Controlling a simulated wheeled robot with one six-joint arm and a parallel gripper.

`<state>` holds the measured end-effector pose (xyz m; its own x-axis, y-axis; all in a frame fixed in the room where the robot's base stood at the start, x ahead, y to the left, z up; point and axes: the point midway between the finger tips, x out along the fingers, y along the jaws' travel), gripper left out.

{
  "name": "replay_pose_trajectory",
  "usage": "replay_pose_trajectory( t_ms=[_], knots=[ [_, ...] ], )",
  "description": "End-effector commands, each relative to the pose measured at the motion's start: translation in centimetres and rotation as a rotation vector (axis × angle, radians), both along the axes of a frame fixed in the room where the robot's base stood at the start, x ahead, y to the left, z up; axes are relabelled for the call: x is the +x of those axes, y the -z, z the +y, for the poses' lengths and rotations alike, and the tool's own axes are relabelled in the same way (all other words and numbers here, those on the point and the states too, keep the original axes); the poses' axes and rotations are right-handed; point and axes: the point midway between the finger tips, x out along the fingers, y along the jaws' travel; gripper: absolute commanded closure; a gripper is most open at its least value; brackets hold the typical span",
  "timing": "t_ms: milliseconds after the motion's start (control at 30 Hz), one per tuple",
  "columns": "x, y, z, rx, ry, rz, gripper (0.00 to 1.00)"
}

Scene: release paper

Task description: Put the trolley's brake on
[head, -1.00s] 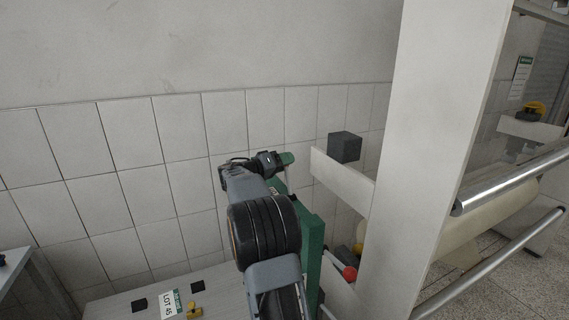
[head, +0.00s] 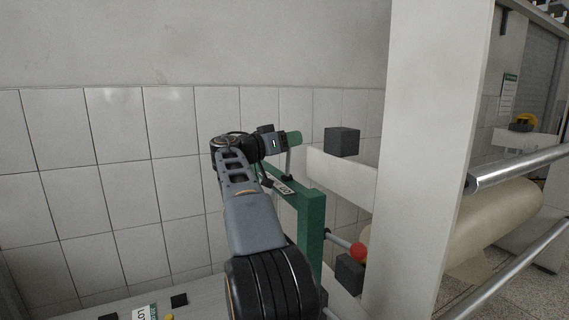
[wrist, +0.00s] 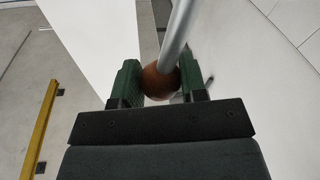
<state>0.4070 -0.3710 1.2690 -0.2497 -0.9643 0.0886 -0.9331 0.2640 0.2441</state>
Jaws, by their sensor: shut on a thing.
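My gripper (wrist: 160,80) is shut on a brown ball knob (wrist: 158,86) in the wrist view, one green finger on each side. The knob is at the end of a grey metal rod (wrist: 180,35). In the head view my gripper (head: 292,139) is at the top of a thin upright lever (head: 289,162), which stands on a green frame (head: 311,225); the fingers hide its knob. A small label (head: 285,188) on the frame is too small to read. I cannot tell which part is the trolley's brake.
A red ball (head: 360,251) on a rod sticks out lower right of the green frame, by a dark block (head: 349,272). Another dark block (head: 342,142) is right of my gripper. A white upright (head: 425,150) and roller bars (head: 515,168) stand right. The tiled wall is behind.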

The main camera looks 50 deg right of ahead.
Motion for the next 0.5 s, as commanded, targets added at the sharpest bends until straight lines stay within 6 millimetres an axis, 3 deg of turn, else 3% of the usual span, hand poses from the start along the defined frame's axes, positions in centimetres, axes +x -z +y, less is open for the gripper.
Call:
replay_pose_trajectory(
  t_ms=[33, 500],
  knots=[
    [-0.4, 1.3, 0.1, -0.011, 0.0, -0.035, 1.0],
    [-2.7, 1.5, 1.1, -0.096, 0.001, -0.246, 1.0]
  ],
)
